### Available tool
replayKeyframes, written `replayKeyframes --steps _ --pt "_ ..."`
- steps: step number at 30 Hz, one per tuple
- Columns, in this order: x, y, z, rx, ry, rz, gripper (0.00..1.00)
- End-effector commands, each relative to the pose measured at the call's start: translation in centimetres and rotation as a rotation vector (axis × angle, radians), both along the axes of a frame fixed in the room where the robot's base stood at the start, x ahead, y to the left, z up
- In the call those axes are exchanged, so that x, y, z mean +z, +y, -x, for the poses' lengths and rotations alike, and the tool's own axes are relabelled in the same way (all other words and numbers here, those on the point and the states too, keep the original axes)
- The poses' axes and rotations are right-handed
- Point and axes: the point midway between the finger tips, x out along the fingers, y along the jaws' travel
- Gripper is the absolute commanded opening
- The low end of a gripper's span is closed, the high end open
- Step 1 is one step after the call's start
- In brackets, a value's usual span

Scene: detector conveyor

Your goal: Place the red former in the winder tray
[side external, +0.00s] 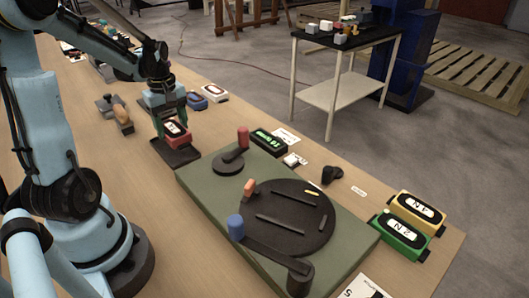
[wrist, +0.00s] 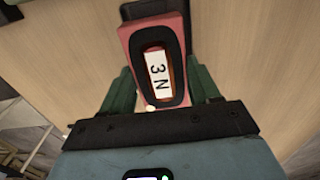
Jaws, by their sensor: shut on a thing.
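The red former (side external: 175,134) is a block with a black oval window and a white label. In the wrist view the red former (wrist: 157,60) shows its label reading "3 N". My gripper (side external: 171,117) is shut on it, with a green finger on each side in the wrist view (wrist: 162,88). The former is just above or on a dark flat tray (side external: 183,157) at the left corner of the green winder board; I cannot tell whether they touch. The tray's far part is hidden by the former and my gripper.
The green board (side external: 205,190) carries a black disc (side external: 290,245) and upright crank handles. A green-lit display (side external: 268,142) stands behind it. Yellow (side external: 415,208) and green (side external: 400,234) formers stand at right. A blue former (side external: 214,93) lies behind my gripper.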

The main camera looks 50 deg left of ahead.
Motion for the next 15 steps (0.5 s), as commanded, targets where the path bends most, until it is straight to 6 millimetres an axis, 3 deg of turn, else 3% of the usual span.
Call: replayKeyframes --steps 4,15 --pt "-0.8 1.3 0.3 0.001 0.000 0.000 0.26" --pt "-4.4 1.5 0.3 -0.001 0.000 0.000 0.26"
